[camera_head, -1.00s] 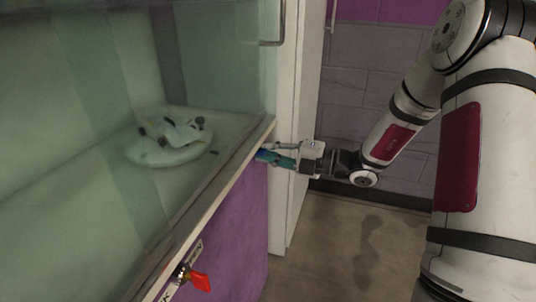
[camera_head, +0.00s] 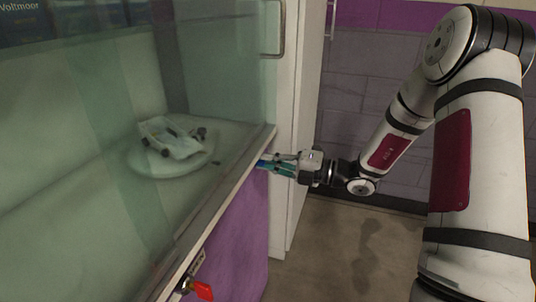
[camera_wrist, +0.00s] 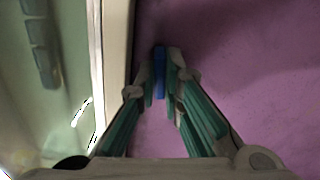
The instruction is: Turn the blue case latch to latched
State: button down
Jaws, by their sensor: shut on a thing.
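The blue case latch (camera_wrist: 159,60) is a narrow blue bar in the wrist view, set against the purple front panel just beside the case's pale rim. My gripper (camera_wrist: 160,80) is shut on the latch, with a fingertip on each side of it. In the head view, my gripper (camera_head: 277,163) is at the far end of the case front, and only a bit of the blue latch (camera_head: 262,163) shows there. The fingers hide most of it. I cannot tell the latch's exact angle against its markings.
The glass case (camera_head: 222,185) holds a white model car (camera_head: 172,138) on a round stand (camera_head: 150,167). A red key-like latch (camera_head: 203,291) sticks out at the near end of the front. A white cabinet side (camera_head: 294,120) stands just behind my gripper. Open floor (camera_head: 345,250) lies to the right.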

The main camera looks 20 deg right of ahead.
jog(key=shift+f+n+p, duration=0.1)
jog(key=shift+n+p, duration=2.35)
jog(key=shift+n, duration=5.75)
jog(key=c, duration=2)
grip_release()
jog(key=shift+d, duration=0.1)
jog(key=v, duration=1.2)
